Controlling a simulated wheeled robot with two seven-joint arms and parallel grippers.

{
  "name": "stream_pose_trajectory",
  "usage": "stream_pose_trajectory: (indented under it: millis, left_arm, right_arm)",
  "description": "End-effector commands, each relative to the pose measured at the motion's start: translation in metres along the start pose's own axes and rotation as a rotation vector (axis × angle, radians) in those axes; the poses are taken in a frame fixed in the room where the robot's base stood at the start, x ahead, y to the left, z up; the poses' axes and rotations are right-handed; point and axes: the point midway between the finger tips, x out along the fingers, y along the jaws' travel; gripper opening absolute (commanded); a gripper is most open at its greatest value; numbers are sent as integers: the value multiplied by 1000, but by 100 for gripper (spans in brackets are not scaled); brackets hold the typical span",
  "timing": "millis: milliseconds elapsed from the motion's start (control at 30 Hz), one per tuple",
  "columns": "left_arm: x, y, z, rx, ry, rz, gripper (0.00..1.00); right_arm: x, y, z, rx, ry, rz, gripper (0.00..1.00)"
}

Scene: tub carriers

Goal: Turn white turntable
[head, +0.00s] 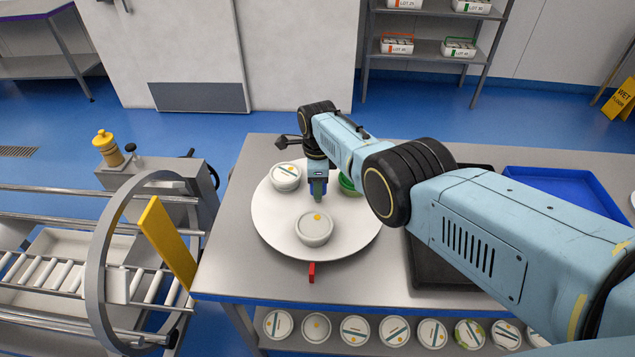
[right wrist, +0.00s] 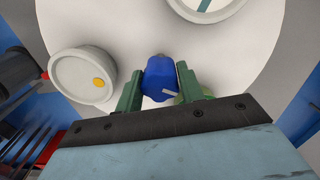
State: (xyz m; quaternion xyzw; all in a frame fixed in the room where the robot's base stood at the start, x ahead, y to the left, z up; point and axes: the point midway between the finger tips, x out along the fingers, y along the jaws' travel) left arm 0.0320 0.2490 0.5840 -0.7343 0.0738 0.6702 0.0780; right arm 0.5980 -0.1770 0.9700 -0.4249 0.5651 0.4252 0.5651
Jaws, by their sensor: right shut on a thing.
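The round white turntable (head: 268,222) lies on the grey table, and its surface also fills much of the right wrist view (right wrist: 140,30). My right gripper (head: 318,194) reaches down over its middle. In the right wrist view its green fingers (right wrist: 160,88) are shut on a blue knob (right wrist: 160,75). A tub with a yellow dot (head: 314,229) stands at the front of the turntable, a tub with a stripe (head: 286,177) at the back left. A green-sided tub (head: 347,184) at the right is partly hidden by my arm. My left gripper is out of view.
A red marker (head: 311,272) is at the table's front, just before the turntable. A dark tray (head: 430,265) and a blue tray (head: 560,188) lie to the right, partly behind my arm. A roller conveyor with a grey ring (head: 97,255) stands left. Several tubs line the lower shelf.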

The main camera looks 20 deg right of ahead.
Motion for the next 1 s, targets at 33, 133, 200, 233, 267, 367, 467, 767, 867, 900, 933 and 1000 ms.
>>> stream_pose_trajectory:
  millis: [33,133,200,233,267,367,467,767,867,900,933,1000]
  left_arm:
    - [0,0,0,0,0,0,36]
    - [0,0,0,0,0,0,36]
    - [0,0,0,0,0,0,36]
    - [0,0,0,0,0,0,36]
    - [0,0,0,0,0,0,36]
    - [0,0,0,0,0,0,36]
    - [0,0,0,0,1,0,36]
    - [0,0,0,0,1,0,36]
    - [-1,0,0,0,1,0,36]
    - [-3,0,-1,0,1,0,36]
    - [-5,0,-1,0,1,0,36]
    - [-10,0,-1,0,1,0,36]
  right_arm:
    - [-1,-2,-2,2,6,-4,0]
    - [-1,-2,-2,3,6,-4,0]
    - [-1,-2,-2,3,6,-4,0]
    - [-1,-2,-2,3,6,-4,0]
    - [-1,-2,-2,3,6,-4,0]
    - [-1,-2,-2,2,6,-4,0]
    - [-1,-2,-2,2,5,-3,48]
    - [0,0,-1,2,2,-1,60]
    - [-2,0,0,2,2,-1,60]
    - [-4,0,0,2,1,-1,60]
    - [-6,0,0,2,1,-1,60]
    - [-12,0,0,2,1,-1,60]
